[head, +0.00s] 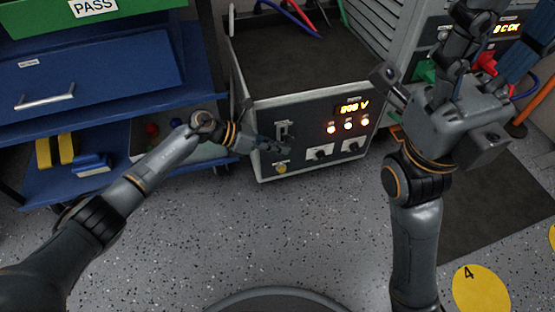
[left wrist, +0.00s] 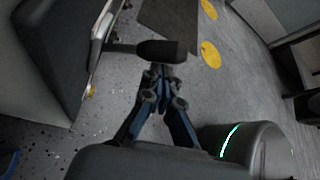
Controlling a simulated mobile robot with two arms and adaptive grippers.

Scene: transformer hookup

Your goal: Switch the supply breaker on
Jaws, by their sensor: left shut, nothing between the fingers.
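The supply box (head: 262,103) stands on the floor in the middle of the head view, its dark front panel facing me. The breaker (head: 284,130) is at the panel's left, above a small yellow knob (head: 280,168). In the left wrist view its dark lever handle (left wrist: 160,50) sticks out from the panel on a thin shaft. My left gripper (head: 276,147) is shut and empty at the breaker. Its fingertips (left wrist: 165,76) are just below the handle in the wrist view; I cannot tell if they touch. My right gripper (head: 465,65) is at the upper right, its fingertips unclear.
The panel has a lit voltage display (head: 354,107), several lit lamps and two dark knobs. A grey cabinet (head: 385,40) with a green plug (head: 427,70) and a red plug (head: 487,63) stands behind. A blue tool cart (head: 90,85) is at the left.

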